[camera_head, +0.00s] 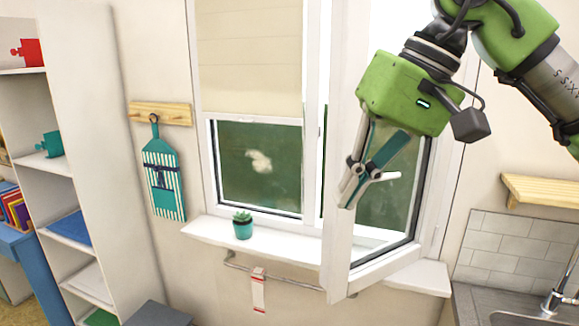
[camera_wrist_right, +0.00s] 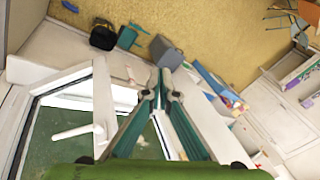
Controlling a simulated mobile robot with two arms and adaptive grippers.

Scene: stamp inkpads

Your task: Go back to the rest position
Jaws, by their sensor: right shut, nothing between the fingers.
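My right gripper (camera_head: 362,183) hangs from the green arm that comes in from the upper right of the head view. It is shut and empty, high in front of the window. It overlaps the open window sash (camera_head: 338,240) in the picture; I cannot tell whether they touch. In the right wrist view the closed fingers (camera_wrist_right: 162,90) show teal inner pads, with the sash (camera_wrist_right: 98,105) and its white handle (camera_wrist_right: 72,132) on their left. My left gripper is not in view.
A potted plant (camera_head: 242,226) stands on the white sill (camera_head: 205,231). A towel rail (camera_head: 290,284) runs below it. White shelves (camera_head: 125,150) and a hanging striped board (camera_head: 163,182) are at left. A sink (camera_head: 520,318) and wooden shelf (camera_head: 545,190) are at right.

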